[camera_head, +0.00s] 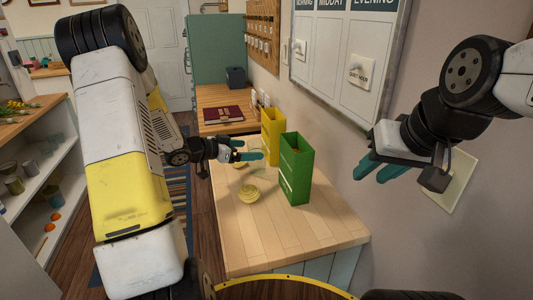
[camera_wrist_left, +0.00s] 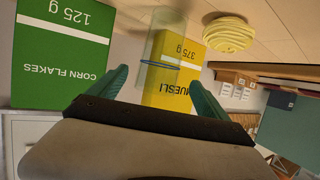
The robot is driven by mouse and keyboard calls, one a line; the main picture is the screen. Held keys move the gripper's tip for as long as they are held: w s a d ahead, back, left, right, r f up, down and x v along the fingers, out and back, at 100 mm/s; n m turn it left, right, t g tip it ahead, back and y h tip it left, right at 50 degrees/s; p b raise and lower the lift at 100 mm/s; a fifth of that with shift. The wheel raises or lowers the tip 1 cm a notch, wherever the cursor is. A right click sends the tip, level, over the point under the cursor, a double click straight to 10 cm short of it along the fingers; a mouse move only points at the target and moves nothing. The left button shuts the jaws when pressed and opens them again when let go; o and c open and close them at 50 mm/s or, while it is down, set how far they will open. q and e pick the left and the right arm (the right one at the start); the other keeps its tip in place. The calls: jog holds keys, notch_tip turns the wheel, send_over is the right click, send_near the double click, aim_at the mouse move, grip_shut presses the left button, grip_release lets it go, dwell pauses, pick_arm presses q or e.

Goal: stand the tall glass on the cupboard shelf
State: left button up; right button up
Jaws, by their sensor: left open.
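The tall glass (camera_wrist_left: 163,42) is a clear cylinder with a blue band, in the left wrist view, which shows the scene upside down. It appears between my left fingertips and in front of the yellow muesli box; in the head view I cannot make it out clearly. My left gripper (camera_head: 249,150) is open above the wooden worktop; its teal fingers also show in the left wrist view (camera_wrist_left: 160,88). The glass is not clasped. My right gripper (camera_head: 384,170) is raised by the right wall, fingers apart and empty. A white shelf unit (camera_head: 46,168) stands at the left.
On the worktop (camera_head: 245,250) stand a green corn flakes box (camera_head: 296,170), a yellow muesli box (camera_head: 272,130) and a ribbed yellow bowl-like thing (camera_head: 248,193). A dark red book (camera_head: 223,115) lies farther back. The worktop's front part is clear.

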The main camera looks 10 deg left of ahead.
aim_at(264, 150)
pick_arm(q)
jog(key=x, duration=0.7)
jog(key=shift+w+d+f, duration=0.2)
jog(key=shift+d, duration=0.15)
jog(key=c, duration=1.5)
jog(key=shift+c, duration=1)
jog(key=shift+r, duration=0.15)
